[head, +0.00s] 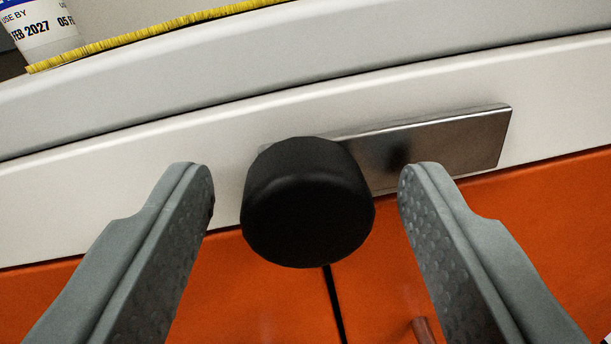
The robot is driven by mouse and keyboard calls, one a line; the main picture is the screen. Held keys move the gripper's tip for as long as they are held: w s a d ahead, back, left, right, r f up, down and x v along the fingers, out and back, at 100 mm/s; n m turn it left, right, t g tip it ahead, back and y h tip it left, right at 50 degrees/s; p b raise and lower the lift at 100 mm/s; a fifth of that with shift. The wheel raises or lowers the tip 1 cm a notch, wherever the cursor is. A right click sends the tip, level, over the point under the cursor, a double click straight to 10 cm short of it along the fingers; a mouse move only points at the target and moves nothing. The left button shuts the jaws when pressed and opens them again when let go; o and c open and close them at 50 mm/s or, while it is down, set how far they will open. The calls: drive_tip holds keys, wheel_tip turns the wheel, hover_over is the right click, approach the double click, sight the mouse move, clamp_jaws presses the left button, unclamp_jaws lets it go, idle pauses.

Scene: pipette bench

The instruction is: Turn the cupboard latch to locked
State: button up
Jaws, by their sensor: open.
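The cupboard latch shows in the head view as a round black knob (306,205) with a flat metal bar or plate (450,142) reaching out to its right, on the white front rail. I cannot tell from this view whether the bar turns with the knob. My gripper (306,190) is open, with one grey finger on each side of the knob. A gap shows between each finger and the knob. Below are the orange cupboard doors (230,300), with a dark seam between them under the knob. The knob hides the left part of the metal bar.
The pale bench edge (300,75) curves above the latch. A yellow bristly strip (150,41) lies along the bench top. A white labelled container (40,28) stands at the top left. A small brownish handle (423,330) shows on the right door, near the right finger.

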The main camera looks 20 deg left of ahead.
clamp_jaws()
drive_tip(key=shift+m, duration=0.4)
drive_tip(key=m, duration=0.3)
drive_tip(key=shift+m, duration=0.4)
drive_tip(key=m+g, duration=0.1)
drive_tip(key=m, duration=0.3)
drive_tip(key=shift+d, duration=0.1)
drive_tip(key=m, duration=0.4)
drive_tip(key=shift+y, duration=0.3)
drive_tip(key=shift+d+m+y, duration=0.1)
drive_tip(key=shift+m+y, duration=0.2)
drive_tip(key=shift+m, duration=1.7)
